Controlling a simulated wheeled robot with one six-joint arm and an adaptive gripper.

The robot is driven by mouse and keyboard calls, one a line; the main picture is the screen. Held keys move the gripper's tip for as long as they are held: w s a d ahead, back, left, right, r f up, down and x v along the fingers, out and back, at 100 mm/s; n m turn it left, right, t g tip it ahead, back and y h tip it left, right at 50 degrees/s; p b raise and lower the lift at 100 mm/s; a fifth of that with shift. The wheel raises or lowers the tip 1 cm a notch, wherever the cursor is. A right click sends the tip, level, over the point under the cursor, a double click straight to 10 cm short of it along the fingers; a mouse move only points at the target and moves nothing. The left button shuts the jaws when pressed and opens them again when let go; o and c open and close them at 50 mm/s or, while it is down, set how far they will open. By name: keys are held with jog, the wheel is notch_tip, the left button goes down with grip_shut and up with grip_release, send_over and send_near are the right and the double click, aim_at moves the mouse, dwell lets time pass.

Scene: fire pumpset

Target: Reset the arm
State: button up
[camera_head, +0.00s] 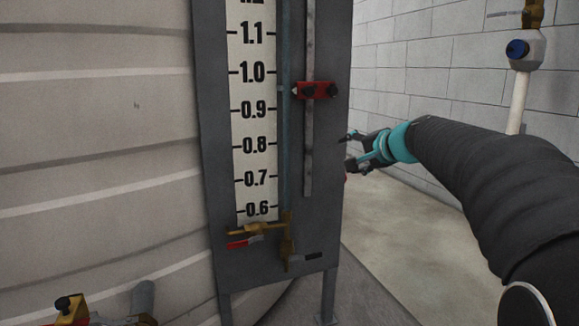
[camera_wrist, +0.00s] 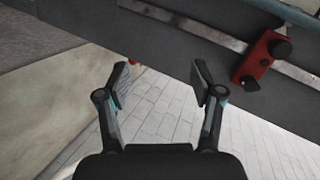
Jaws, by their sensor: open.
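My gripper (camera_head: 352,150) is at the right edge of the grey gauge panel in the head view, at the end of my dark-sleeved arm. In the wrist view my gripper (camera_wrist: 160,82) has its two fingers spread apart with nothing between them. A red slider block (camera_head: 315,91) with black knobs sits on the panel's vertical rail, above and left of my gripper. The red block also shows at the upper right of the wrist view (camera_wrist: 260,58), apart from my fingers.
The grey panel (camera_head: 333,222) carries a white level scale (camera_head: 253,125) and a brass valve with a red handle (camera_head: 255,233). A ribbed tank (camera_head: 100,150) fills the left. A white pipe with a blue-capped valve (camera_head: 518,48) stands by the block wall. Floor right of the panel is clear.

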jog(key=s+a+f+n+g+h+p, duration=0.1)
jog(key=s+f+n+g, duration=0.1)
jog(key=s+f, duration=0.45)
jog(key=s+a+f+n+g+h+p, duration=0.1)
jog(key=s+f+n+g+p, duration=0.15)
jog(key=s, duration=0.65)
jog(key=s+f+n+g+h+p, duration=0.1)
jog(key=s+f+n+g, duration=0.1)
jog(key=s+f, duration=0.4)
jog(key=s+r+n+h+p, duration=0.1)
jog(key=s+p, duration=0.4)
jog(key=s, duration=1.1)
jog(key=shift+s+a+r+n+g+h+p, duration=0.35)
jog(key=shift+n+h, duration=0.25)
jog(key=shift+n, duration=0.75)
